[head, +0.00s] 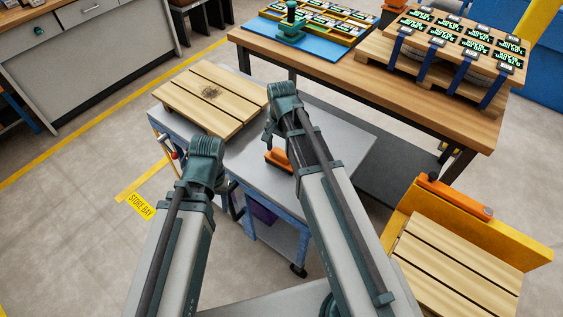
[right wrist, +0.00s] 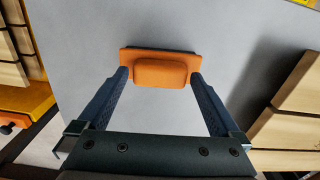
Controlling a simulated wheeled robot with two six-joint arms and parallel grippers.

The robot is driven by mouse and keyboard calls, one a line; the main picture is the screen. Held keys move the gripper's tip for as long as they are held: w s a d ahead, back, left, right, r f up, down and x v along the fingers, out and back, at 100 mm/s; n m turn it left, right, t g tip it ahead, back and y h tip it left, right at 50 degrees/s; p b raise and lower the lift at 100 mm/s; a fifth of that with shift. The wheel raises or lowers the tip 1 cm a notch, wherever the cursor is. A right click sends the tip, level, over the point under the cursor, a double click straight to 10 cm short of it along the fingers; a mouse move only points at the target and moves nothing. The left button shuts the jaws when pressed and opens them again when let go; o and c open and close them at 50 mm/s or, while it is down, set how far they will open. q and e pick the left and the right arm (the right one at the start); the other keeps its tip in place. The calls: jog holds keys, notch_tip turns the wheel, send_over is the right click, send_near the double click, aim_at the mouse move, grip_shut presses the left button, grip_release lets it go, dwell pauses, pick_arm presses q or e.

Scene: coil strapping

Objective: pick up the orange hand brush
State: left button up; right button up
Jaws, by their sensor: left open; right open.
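The orange hand brush (head: 278,159) lies on the grey top of a cart (head: 330,165), partly hidden behind my right arm. In the right wrist view, the brush (right wrist: 160,70) shows as a flat base with a raised rounded block. My right gripper (right wrist: 159,76) is open, with one fingertip at each end of the block. Whether the fingertips touch it, I cannot tell. My left gripper (head: 235,203) is open and empty at the cart's front left edge, away from the brush, its jaws largely hidden by my wrist.
A wooden slatted pallet (head: 211,96) sits on the cart's far left part. Behind is a wooden bench (head: 350,75) with a blue mat and strapped goods. A yellow-sided pallet stand (head: 528,258) is at the right. Grey cart top around the brush is free.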

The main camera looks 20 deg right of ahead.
grip_shut()
dwell(0.3)
pick_arm(q)
jog(key=shift+r, duration=0.1)
pick_arm(e)
jog(key=shift+r, duration=0.1)
